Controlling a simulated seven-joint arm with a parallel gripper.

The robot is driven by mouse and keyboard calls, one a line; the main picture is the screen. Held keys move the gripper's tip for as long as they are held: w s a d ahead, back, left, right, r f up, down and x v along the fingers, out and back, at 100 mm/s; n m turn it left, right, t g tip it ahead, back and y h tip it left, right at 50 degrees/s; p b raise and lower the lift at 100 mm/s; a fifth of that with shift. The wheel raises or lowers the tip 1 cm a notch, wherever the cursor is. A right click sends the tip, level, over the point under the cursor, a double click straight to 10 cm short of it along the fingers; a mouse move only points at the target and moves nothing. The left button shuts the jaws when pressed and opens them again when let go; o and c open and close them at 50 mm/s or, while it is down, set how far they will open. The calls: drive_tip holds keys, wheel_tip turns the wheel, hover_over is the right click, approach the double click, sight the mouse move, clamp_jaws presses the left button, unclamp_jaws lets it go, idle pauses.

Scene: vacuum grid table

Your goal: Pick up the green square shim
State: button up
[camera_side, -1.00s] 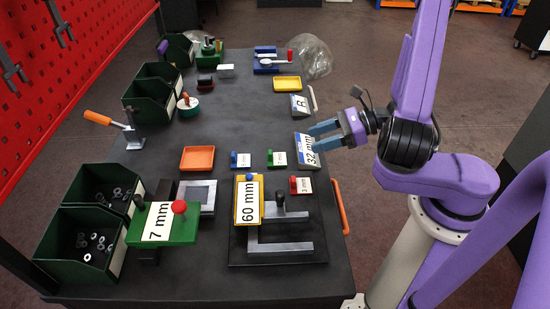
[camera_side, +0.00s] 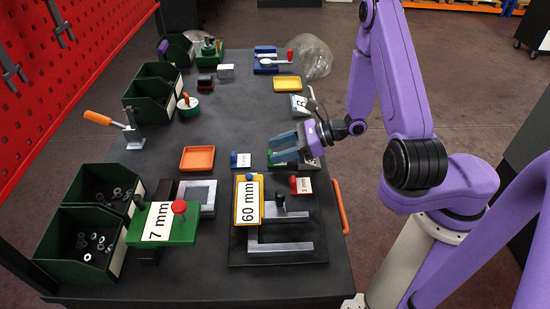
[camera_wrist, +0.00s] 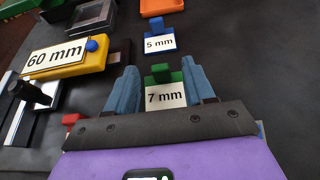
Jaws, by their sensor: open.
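The green square shim (camera_wrist: 163,76) has a white "7 mm" label and a raised green grip. In the wrist view it lies on the dark table between my two blue fingers, with a gap at each side. In the side view my gripper (camera_side: 285,147) is low over the shim's place and hides most of it. In the wrist view my gripper (camera_wrist: 160,80) is open, with one finger on either side of the shim. Whether the fingers touch the table is hard to tell.
A blue "5 mm" shim (camera_wrist: 159,38) lies just beyond. A red shim (camera_side: 301,185) and the yellow "60 mm" piece (camera_side: 248,205) on its fixture are near. An orange tray (camera_side: 197,158) is to the left. Open table lies behind.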

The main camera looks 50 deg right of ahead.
drive_tip(key=shift+w+a, duration=0.15)
clamp_jaws()
drive_tip(key=shift+r, duration=0.75)
drive_tip(key=s+d+r, duration=0.2)
drive_tip(key=s+r, duration=0.9)
drive_tip(key=s, duration=0.3)
drive_tip(key=shift+r, duration=0.2)
